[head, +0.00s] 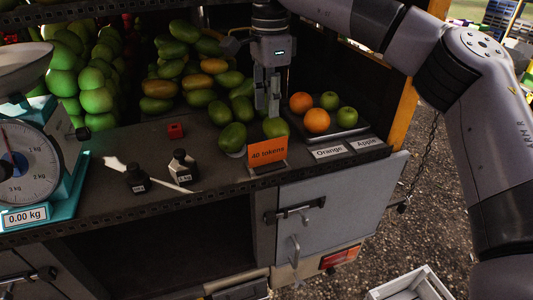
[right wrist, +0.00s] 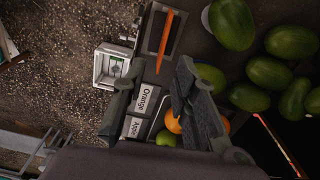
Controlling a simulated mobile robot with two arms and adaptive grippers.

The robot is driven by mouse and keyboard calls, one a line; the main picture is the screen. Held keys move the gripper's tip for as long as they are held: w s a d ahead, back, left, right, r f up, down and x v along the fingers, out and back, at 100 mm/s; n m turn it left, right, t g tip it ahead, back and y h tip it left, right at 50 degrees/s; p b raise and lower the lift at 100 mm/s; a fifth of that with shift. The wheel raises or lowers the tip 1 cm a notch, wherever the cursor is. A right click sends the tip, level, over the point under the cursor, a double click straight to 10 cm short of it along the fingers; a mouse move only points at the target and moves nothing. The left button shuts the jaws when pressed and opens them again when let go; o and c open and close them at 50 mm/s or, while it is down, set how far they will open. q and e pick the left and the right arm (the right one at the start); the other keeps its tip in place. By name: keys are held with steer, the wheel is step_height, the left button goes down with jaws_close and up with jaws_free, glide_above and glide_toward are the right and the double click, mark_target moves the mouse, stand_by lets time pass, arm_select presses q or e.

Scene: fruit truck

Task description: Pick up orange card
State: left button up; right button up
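The orange card (head: 267,151), marked "40 tokens", stands upright near the front edge of the truck counter (head: 215,165). In the right wrist view the card (right wrist: 165,38) shows as a thin orange strip, seen nearly edge-on. My right gripper (head: 267,108) points down above and behind the card, apart from it. In the right wrist view my right gripper (right wrist: 160,75) has its two fingers spread with nothing held between them. The card lies beyond the fingertips there. My left gripper is not in view.
Green mangoes (head: 233,137) lie just behind and left of the card. Oranges (head: 316,120) and green apples (head: 347,117) sit on a tray to the right. A white crate (head: 412,284) is on the ground.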

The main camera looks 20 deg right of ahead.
step_height(320, 180, down, 4)
steer(key=p, duration=0.2)
glide_above(268, 163)
step_height(268, 163, down, 5)
steer(key=shift+d, duration=0.1)
steer(key=shift+f+p, duration=0.15)
steer(key=shift+p, duration=0.15)
steer(key=shift+f+p, duration=0.25)
steer(key=shift+p, duration=0.15)
step_height(268, 163, down, 4)
steer(key=shift+w+r+p, duration=0.15)
steer(key=shift+p, duration=0.85)
steer(key=shift+f, duration=0.35)
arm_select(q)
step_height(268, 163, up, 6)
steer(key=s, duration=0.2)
arm_select(e)
steer(key=shift+f, duration=0.1)
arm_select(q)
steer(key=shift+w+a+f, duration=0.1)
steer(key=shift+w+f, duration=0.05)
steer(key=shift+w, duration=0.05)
